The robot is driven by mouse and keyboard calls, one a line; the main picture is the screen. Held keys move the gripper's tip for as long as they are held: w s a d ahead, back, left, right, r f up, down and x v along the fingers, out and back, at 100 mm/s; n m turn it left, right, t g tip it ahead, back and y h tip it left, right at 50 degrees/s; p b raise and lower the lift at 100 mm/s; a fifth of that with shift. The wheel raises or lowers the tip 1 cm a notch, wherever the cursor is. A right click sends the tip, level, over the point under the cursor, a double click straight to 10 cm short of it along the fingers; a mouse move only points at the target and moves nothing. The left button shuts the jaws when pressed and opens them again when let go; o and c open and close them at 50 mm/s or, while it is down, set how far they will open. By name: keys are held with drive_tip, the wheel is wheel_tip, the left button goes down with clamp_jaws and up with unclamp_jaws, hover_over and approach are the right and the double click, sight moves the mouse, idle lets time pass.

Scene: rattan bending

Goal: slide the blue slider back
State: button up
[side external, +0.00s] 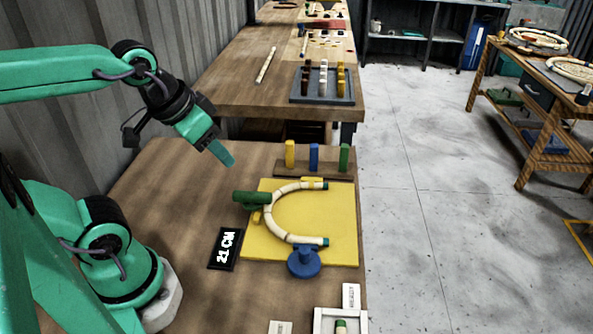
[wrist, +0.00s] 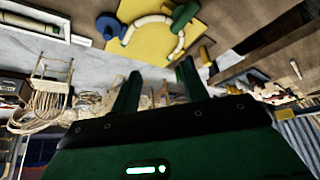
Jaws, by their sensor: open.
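My gripper (side external: 224,155) hangs above the table, behind and left of the yellow board (side external: 340,245), apart from everything. In the wrist view its two fingers (wrist: 160,70) are spread with nothing held between them. A blue round-headed piece (side external: 304,263), likely the blue slider, sits at the board's front edge beside the lower end of a curved rattan piece (side external: 271,222). It also shows in the wrist view (wrist: 108,27). A green piece (side external: 252,198) sits at the board's left, by the rattan's bend. A blue upright block (side external: 314,157) stands on the rack behind.
A brown rack (side external: 285,168) also carries yellow (side external: 290,154) and green (side external: 344,157) blocks. A white tray (side external: 318,320) is at the front. The table left of the board is mostly clear.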

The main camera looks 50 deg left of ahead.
drive_tip(key=n+g, duration=0.6)
drive_tip(key=n, duration=0.3)
hover_over(304, 249)
wheel_tip(304, 249, down, 14)
drive_tip(key=shift+r, duration=0.15)
drive_tip(key=shift+f, duration=3.9)
clamp_jaws()
